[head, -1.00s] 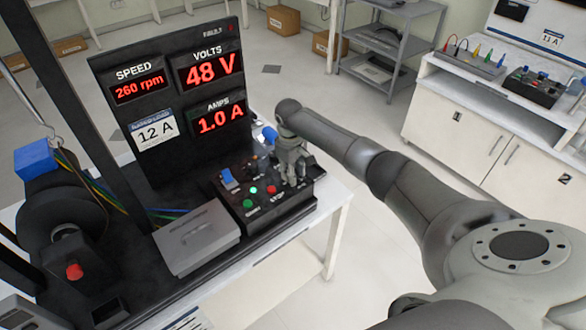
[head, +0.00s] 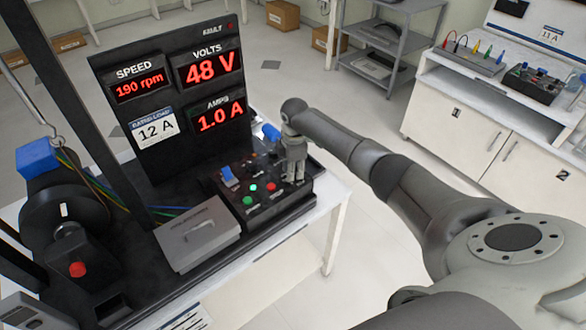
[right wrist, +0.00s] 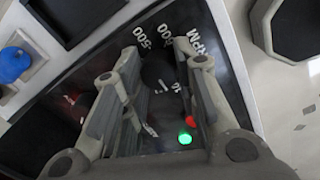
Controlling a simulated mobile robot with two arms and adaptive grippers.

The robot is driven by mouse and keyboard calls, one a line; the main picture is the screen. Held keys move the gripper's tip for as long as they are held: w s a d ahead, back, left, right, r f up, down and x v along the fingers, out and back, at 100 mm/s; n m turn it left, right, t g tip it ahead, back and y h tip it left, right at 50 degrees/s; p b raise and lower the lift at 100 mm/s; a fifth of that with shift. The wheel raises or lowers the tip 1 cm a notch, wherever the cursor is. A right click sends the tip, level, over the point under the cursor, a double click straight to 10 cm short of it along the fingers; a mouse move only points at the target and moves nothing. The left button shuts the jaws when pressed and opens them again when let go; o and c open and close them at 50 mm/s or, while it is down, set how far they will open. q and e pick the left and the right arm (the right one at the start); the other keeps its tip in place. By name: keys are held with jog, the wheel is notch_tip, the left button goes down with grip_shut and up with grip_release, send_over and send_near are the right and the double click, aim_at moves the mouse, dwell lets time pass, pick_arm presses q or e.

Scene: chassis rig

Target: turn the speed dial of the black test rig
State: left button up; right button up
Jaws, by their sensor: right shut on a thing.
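The black test rig (head: 170,75) stands on a white table, its display panel upright. The panel reads SPEED 190 rpm (head: 139,87), 48 V and 1.0 A. My right gripper (head: 294,178) points down at the right end of the control box (head: 270,212). In the right wrist view its two fingers are on either side of the dark speed dial (right wrist: 158,72), shut on it. White scale numbers and "RPM" show around the dial. In the head view the gripper hides the dial. My left gripper is not in view.
A blue switch (head: 228,176), a lit green button (head: 253,188) and a red button (head: 271,187) sit left of the gripper. A grey lidded box (head: 195,236) and a motor with a red button (head: 77,269) stand further left. White cabinets (head: 470,130) are at right.

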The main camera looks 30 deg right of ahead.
jog(key=n+b, duration=0.1)
jog(key=n, duration=0.3)
jog(key=shift+n, duration=0.3)
jog(key=n+b, duration=0.1)
jog(key=n, duration=0.3)
jog(key=shift+d+n+y, duration=0.1)
jog(key=shift+n+y, duration=0.2)
jog(key=shift+n, duration=0.1)
jog(key=o, duration=1.1)
jog(key=shift+c, duration=0.2)
notch_tip(320, 180, up, 12)
jog(key=shift+s+d, duration=0.2)
jog(key=shift+s, duration=0.15)
